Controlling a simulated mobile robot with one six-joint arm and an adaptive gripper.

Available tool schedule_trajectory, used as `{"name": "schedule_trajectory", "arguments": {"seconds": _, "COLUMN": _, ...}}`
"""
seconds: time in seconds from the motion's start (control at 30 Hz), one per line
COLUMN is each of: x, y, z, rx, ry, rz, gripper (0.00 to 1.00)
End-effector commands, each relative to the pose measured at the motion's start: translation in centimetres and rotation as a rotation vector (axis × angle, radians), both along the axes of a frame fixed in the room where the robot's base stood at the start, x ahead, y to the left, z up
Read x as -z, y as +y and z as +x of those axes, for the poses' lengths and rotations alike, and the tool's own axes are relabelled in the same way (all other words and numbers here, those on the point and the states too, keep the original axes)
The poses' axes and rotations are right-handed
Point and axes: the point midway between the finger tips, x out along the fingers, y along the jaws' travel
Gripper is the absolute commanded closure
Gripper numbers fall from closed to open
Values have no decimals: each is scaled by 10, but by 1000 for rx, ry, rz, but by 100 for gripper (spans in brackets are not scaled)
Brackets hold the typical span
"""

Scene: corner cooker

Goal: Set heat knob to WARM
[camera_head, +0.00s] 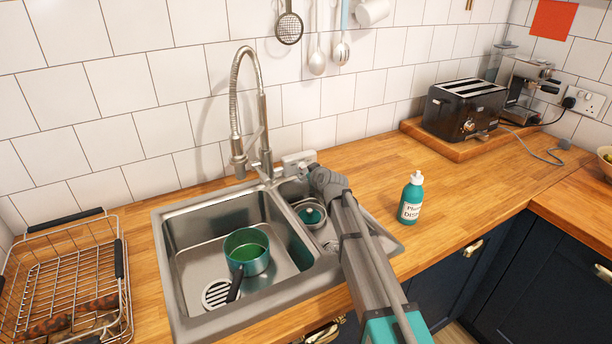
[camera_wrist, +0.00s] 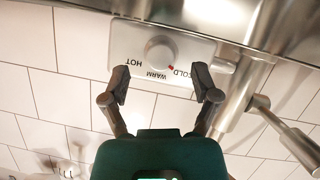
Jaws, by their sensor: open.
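The heat knob (camera_wrist: 159,54) is a round light-grey dial on a pale control plate (camera_wrist: 120,42), seen upside down in the wrist view. The plate carries the words HOT, WARM and COLD. A small red mark at the knob's edge points toward COLD, near the gap between COLD and WARM. My gripper (camera_wrist: 161,80) is open, its two fingers apart on either side of the knob and just short of it, with nothing between them. In the head view my gripper (camera_head: 314,170) is at the pale plate (camera_head: 298,159) beside the tap; the knob's face is hidden there.
The spring-necked tap (camera_head: 263,140) stands close left of the plate. Below is the metal sink (camera_head: 185,215) with a green pot (camera_head: 247,250) and a lidded item (camera_head: 311,213). A green soap bottle (camera_head: 411,200) stands on the counter at right. The tiled wall is close behind.

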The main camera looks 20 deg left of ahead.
Motion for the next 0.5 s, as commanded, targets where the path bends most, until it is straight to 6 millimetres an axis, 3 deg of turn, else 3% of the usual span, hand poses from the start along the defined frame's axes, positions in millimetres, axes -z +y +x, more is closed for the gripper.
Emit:
{"name": "schedule_trajectory", "arguments": {"seconds": 0.2, "x": 9, "y": 14, "z": 14, "rx": -2, "ry": -1, "rz": -1, "gripper": 21}}
{"name": "schedule_trajectory", "arguments": {"seconds": 0.5, "x": 9, "y": 17, "z": 16, "rx": -2, "ry": -1, "rz": -1, "gripper": 21}}
